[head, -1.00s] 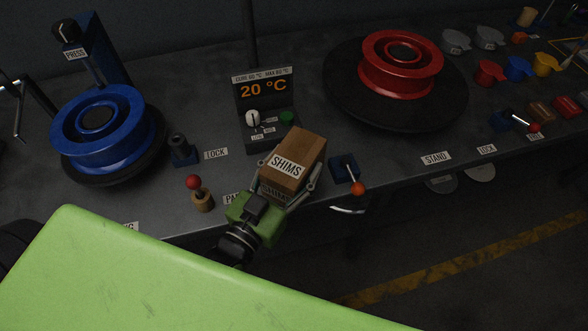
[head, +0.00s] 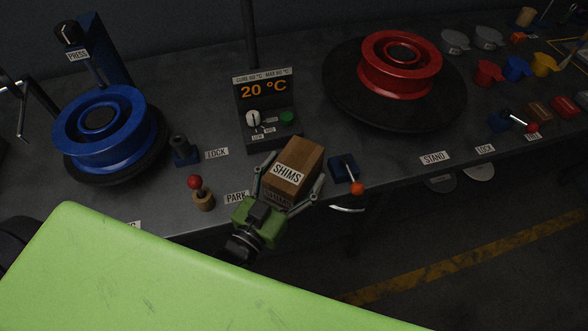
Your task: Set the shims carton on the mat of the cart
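The shims carton (head: 296,162) is a brown box with white SHIMS labels. It appears to stand on the dark workbench near its front edge, between the temperature box and the orange-knobbed lever. My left gripper (head: 290,178) reaches in from the front with its green body just below the carton. Its two fingers are spread on either side of the carton, with a visible gap at the left finger; the gripper looks open. My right gripper is not in view. I do not see a cart or its mat.
The temperature box (head: 266,105) stands behind the carton. The orange-knobbed lever (head: 346,172) is close on the right, the red-knobbed peg (head: 202,194) on the left. A blue wheel (head: 103,130) and a red wheel (head: 400,65) flank them. Dark floor lies beyond the bench's front edge.

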